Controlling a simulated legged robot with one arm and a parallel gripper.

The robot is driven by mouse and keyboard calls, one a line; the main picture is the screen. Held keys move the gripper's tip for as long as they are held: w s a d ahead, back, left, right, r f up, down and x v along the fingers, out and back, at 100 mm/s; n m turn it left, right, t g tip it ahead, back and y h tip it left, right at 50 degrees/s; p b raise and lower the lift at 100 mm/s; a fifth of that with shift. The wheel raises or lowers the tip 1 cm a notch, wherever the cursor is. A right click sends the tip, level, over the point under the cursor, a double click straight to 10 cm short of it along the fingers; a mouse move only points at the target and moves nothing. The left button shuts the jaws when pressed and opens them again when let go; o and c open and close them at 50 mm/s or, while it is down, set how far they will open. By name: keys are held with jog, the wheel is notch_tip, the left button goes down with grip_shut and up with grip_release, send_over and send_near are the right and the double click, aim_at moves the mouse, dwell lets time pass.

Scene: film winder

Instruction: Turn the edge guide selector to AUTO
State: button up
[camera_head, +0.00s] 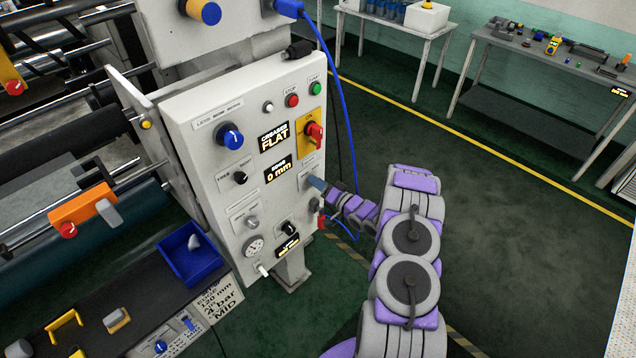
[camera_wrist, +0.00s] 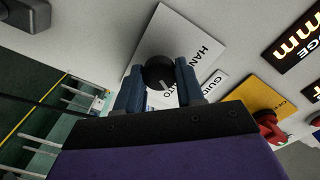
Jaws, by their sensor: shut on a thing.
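The edge guide selector is a round black knob (camera_wrist: 157,70) with a pale pointer line, on a white plate (camera_wrist: 183,32) in the wrist view. The plate reads HAND, and a partly covered word ending in "TO" lies near the right finger. The pointer line faces down and slightly right in that view; which word it marks I cannot tell. My gripper (camera_wrist: 160,88) has its two blue fingers on either side of the knob, shut on it. In the head view my gripper (camera_head: 317,183) reaches the panel's right edge and hides the knob.
The grey control panel (camera_head: 200,140) carries other controls close by: a red switch on a yellow plate (camera_head: 314,132), a blue knob (camera_head: 230,136) and a gauge (camera_head: 254,246). A blue cable (camera_head: 345,110) hangs behind my gripper. The green floor (camera_head: 500,200) to the right is clear.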

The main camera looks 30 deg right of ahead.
jog(key=shift+d, duration=0.15)
jog(key=o, duration=1)
jog(key=shift+d, duration=0.1)
jog(key=shift+o, duration=0.2)
jog(key=v, duration=1.7)
jog(key=shift+s, duration=0.15)
jog(key=shift+d, duration=0.1)
jog(key=shift+f, duration=0.1)
